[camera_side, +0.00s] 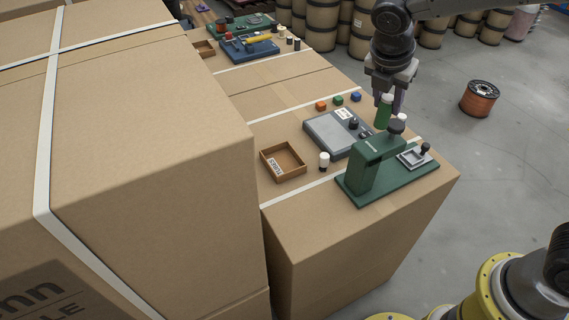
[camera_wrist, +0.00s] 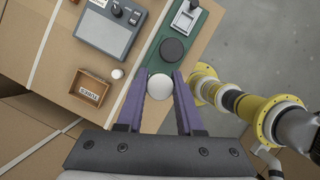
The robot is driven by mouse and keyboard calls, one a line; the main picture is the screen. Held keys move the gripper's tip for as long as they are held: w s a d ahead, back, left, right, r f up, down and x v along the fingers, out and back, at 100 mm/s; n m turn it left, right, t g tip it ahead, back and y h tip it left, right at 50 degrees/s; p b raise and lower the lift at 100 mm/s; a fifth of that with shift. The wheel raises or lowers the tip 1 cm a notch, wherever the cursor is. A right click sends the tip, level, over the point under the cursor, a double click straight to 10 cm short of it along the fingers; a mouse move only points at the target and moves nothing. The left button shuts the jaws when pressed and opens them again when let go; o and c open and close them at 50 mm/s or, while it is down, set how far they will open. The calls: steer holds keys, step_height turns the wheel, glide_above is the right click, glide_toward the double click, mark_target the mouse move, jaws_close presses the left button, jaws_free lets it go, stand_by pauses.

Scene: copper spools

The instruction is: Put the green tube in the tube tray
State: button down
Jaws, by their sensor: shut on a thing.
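My gripper (camera_side: 390,97) is shut on the green tube (camera_side: 382,115), which has a white cap. It holds the tube upright, above and behind the green press in the side view. In the wrist view my gripper (camera_wrist: 162,82) has its two purple fingers on either side of the round white cap (camera_wrist: 160,88); the tube's body is hidden below the cap. The tube tray (camera_side: 298,173), a small open brown box with a white label, stands on the carton top, left of the gripper. It looks empty and also shows in the wrist view (camera_wrist: 104,87).
A green press (camera_side: 363,170) stands at the near right carton edge. A grey device (camera_side: 323,128) with black knobs lies behind the tray. A dark white-capped tube (camera_side: 324,162) stands right of the tray.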

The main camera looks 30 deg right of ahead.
steer(key=w+a+f+n, duration=0.2)
steer(key=w+a, duration=0.2)
steer(key=a, duration=0.6)
glide_above(283, 164)
step_height(283, 164, down, 15)
steer(key=shift+f+m+t, duration=0.3)
steer(key=shift+f, duration=0.95)
steer(key=shift+f, duration=0.35)
steer(key=shift+f, duration=0.25)
steer(key=c, duration=0.5)
jaws_free()
steer(key=shift+c, duration=0.2)
